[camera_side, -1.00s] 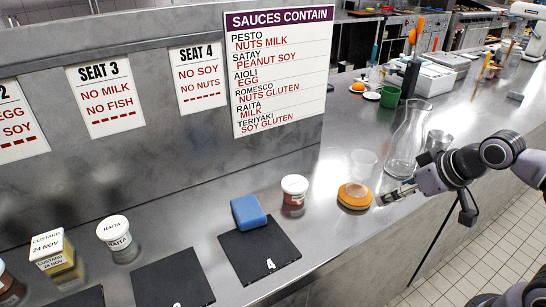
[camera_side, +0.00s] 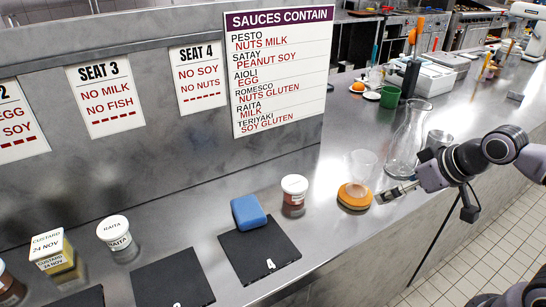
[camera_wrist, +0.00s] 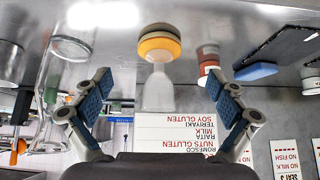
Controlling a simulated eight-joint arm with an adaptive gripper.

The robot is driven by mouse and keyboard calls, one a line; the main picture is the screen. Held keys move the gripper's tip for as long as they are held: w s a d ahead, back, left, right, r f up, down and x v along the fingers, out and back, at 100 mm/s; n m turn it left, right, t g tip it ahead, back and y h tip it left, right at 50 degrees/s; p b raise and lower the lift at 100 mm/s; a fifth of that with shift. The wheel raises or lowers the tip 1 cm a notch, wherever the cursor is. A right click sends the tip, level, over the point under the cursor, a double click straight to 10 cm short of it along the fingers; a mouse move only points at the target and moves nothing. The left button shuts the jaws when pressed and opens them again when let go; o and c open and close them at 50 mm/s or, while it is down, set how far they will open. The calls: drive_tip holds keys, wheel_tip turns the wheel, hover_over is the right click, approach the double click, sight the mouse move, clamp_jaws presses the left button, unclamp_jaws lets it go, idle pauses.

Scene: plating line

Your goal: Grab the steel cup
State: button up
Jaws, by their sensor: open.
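The steel cup (camera_side: 441,137) stands on the counter at right in the side view, behind the carafe and partly hidden by my arm. A grey metallic shape at the left edge of the wrist view may be this cup; I cannot tell for sure. My gripper (camera_side: 386,196) is low over the counter's front edge, right of the orange round puck, with the cup farther back. In the wrist view my gripper (camera_wrist: 157,92) has its two blue-padded fingers wide apart, with nothing held between them.
The glass carafe (camera_side: 405,142) stands close behind my gripper. A clear glass (camera_side: 362,161) and the orange puck (camera_side: 354,197) are to its left. A lidded red jar (camera_side: 294,196) and a blue sponge (camera_side: 248,211) lie farther left. A green cup (camera_side: 390,97) is farther back.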

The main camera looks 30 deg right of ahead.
wheel_tip(320, 180, up, 17)
drive_tip(key=m+g+h, duration=0.4)
drive_tip(key=m+g, duration=0.1)
drive_tip(key=m, duration=0.6)
hover_over(440, 138)
drive_tip(key=s+a, duration=0.3)
drive_tip(key=a, duration=0.3)
wheel_tip(440, 138, down, 12)
drive_tip(key=shift+x, duration=5.05)
drive_tip(key=shift+a+f, duration=0.1)
drive_tip(key=shift+a, duration=0.05)
drive_tip(key=c, duration=1.3)
